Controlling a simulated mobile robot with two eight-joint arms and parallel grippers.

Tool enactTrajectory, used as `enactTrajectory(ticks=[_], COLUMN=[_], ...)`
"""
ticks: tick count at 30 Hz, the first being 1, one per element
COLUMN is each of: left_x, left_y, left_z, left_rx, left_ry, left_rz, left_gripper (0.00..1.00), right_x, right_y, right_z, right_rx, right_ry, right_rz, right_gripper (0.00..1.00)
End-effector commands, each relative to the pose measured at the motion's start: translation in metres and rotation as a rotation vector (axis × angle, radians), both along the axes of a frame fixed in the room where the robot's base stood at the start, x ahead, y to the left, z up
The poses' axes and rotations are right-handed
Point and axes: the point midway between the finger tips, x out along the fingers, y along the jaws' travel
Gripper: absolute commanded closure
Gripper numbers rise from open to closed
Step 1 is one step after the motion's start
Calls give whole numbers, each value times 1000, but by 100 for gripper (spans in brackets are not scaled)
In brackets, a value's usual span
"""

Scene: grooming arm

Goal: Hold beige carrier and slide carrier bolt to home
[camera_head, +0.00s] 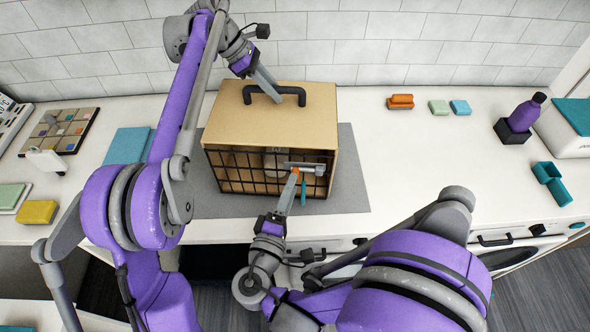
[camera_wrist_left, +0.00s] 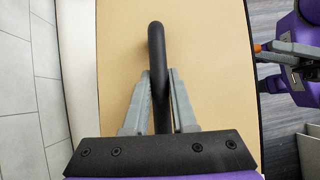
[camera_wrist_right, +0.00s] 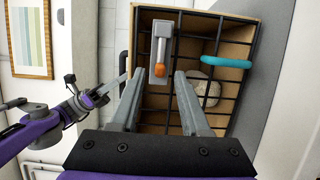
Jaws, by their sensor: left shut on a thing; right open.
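The beige carrier (camera_head: 235,118) stands on a grey mat with its black wire door (camera_head: 235,172) facing my base. Its dark top handle (camera_head: 290,91) is between the fingers of my left gripper (camera_wrist_left: 161,90), which is shut on it. The carrier bolt (camera_wrist_right: 161,50) is a grey slide with an orange knob (camera_wrist_right: 161,71) on the door. My right gripper (camera_wrist_right: 158,78) is open and empty in front of the door, with its fingertips just below the knob in the right wrist view. In the head view, the right gripper (camera_head: 296,178) overlaps the bolt area. A pale round shape (camera_wrist_right: 205,88) shows behind the bars.
A teal loop (camera_wrist_right: 226,62) hangs at the door beside the bolt. The grey mat (camera_head: 350,190) has bare room right of the carrier. Orange brush (camera_head: 400,101), small blocks and a purple bottle (camera_head: 527,112) stand farther right. A blue folded cloth (camera_head: 127,146) lies left.

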Motion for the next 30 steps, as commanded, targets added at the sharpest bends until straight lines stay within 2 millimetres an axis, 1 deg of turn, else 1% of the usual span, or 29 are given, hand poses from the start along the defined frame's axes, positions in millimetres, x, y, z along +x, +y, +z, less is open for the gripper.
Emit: enactTrajectory(ticks=[1,3,9,14,21,23,24,29,30], left_x=[0,0,0,0,0,0,0,0,0], left_y=[0,0,0,0,0,0,0,0,0], left_z=[0,0,0,0,0,0,0,0,0], left_rx=[0,0,0,0,0,0,0,0,0], left_ry=[-1,-1,-1,-1,-1,-1,-1,-1,-1], left_rz=[1,1,1,1,1,1,1,1,1], left_gripper=[100,100,100,100,100,100,100,100,100], right_x=[7,15,32,37,37,37,37,37,37], right_y=[-4,-7,-12,-13,-13,-13,-13,-13,-13], right_z=[0,0,0,0,0,0,0,0,0], right_rx=[0,-1,-1,-1,0,0,0,0,0], right_ry=[0,0,0,1,1,1,1,1,1], right_rz=[-4,-4,-2,-1,0,0,0,0,0], right_gripper=[54,54,54,54,54,63,70,99,100])
